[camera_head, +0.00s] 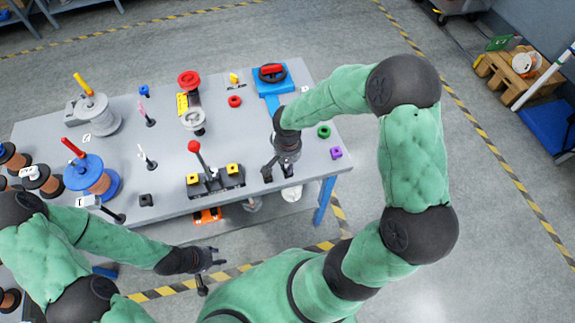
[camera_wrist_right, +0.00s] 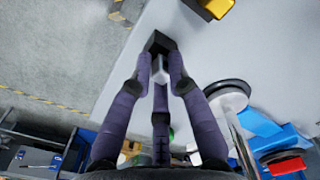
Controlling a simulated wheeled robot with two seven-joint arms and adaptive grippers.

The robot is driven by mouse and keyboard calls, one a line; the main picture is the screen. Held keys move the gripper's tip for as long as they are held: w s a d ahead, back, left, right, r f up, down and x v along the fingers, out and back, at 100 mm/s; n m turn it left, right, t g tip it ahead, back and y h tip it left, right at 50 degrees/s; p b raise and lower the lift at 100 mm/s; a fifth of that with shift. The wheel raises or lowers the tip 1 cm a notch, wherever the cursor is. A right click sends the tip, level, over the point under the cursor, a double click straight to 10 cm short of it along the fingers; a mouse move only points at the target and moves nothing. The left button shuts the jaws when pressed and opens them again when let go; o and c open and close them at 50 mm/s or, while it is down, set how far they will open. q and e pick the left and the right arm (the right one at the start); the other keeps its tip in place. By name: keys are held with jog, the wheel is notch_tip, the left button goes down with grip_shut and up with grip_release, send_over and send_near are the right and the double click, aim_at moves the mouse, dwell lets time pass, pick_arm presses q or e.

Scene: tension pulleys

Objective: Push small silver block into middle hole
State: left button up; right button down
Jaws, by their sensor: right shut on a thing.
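My right gripper (camera_head: 279,172) hangs over the front right part of the table, to the right of the black lever base (camera_head: 215,183). In the right wrist view, its purple fingers (camera_wrist_right: 160,88) are closed around a small silver block (camera_wrist_right: 160,70). A dark square piece (camera_wrist_right: 158,42) shows just beyond the block; I cannot tell whether they touch. The head view does not show the silver block clearly. No middle hole can be made out. My left gripper (camera_head: 216,259) is empty, with its fingers spread, in front of the table's near edge.
The grey table (camera_head: 235,130) holds a red lever (camera_head: 195,147) and yellow blocks on the black base, a blue device (camera_head: 272,82), a green ring (camera_head: 323,131) and a purple piece (camera_head: 336,153). Spools crowd the left. The table's right edge is close to my right gripper.

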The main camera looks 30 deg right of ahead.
jog(key=c, duration=1.2)
grip_release()
jog(key=shift+r, duration=0.1)
jog(key=shift+f, duration=0.2)
jog(key=r+p, duration=0.1)
jog(key=r, duration=0.2)
jog(key=r+p, duration=0.1)
jog(key=r, duration=0.3)
jog(key=r+p, duration=0.1)
jog(key=r, duration=0.2)
jog(key=shift+s+a+r+p, duration=0.15)
jog(key=shift+s+r+p, duration=0.15)
jog(key=shift+r+p, duration=0.1)
